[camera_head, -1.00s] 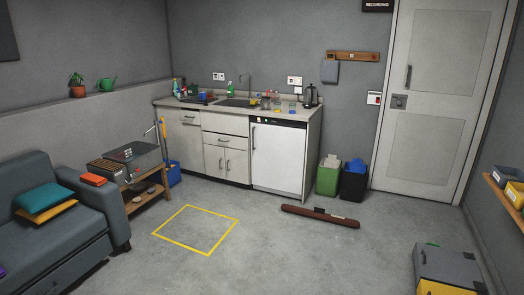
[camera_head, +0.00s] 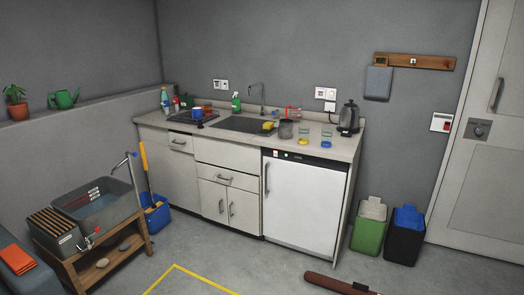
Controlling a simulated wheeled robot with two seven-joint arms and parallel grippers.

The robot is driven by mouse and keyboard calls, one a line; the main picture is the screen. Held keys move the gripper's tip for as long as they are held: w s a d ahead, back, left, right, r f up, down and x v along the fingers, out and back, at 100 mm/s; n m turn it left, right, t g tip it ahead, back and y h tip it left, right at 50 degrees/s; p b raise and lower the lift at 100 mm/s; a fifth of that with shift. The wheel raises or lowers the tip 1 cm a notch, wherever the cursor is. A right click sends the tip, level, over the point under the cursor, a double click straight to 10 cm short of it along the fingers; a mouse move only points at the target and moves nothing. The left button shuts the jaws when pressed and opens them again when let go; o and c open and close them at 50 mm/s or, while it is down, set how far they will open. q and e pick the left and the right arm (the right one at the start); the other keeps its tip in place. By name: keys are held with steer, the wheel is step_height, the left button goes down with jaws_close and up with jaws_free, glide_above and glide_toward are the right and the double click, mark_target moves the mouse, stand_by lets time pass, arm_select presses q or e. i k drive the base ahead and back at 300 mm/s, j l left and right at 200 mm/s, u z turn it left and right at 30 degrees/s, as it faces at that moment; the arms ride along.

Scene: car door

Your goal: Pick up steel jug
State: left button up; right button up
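A small grey metal vessel, which looks like the steel jug (camera_head: 286,129), stands upright on the worktop (camera_head: 342,145), just right of the sink (camera_head: 243,125). A yellow sponge (camera_head: 268,126) is close to its left, and clear glasses (camera_head: 304,132) stand to its right. A red-framed item (camera_head: 293,113) is behind it. Its handle is too small to make out. Neither of my grippers is in view.
A kettle (camera_head: 348,118) stands at the worktop's right end, near a blue item (camera_head: 326,143) and a yellow one (camera_head: 302,142). Green and black bins (camera_head: 404,236) stand right of the white appliance (camera_head: 300,204).

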mark_target(286, 127)
steer(key=i+j, duration=0.1)
steer(key=i, duration=1.7)
steer(key=i+j+z, duration=0.1)
steer(key=i+z, duration=0.4)
steer(key=i+j+z, duration=0.5)
steer(key=i, duration=0.2)
steer(key=i+j+z, duration=0.95)
steer(key=j, duration=0.3)
steer(key=k+l, duration=0.05)
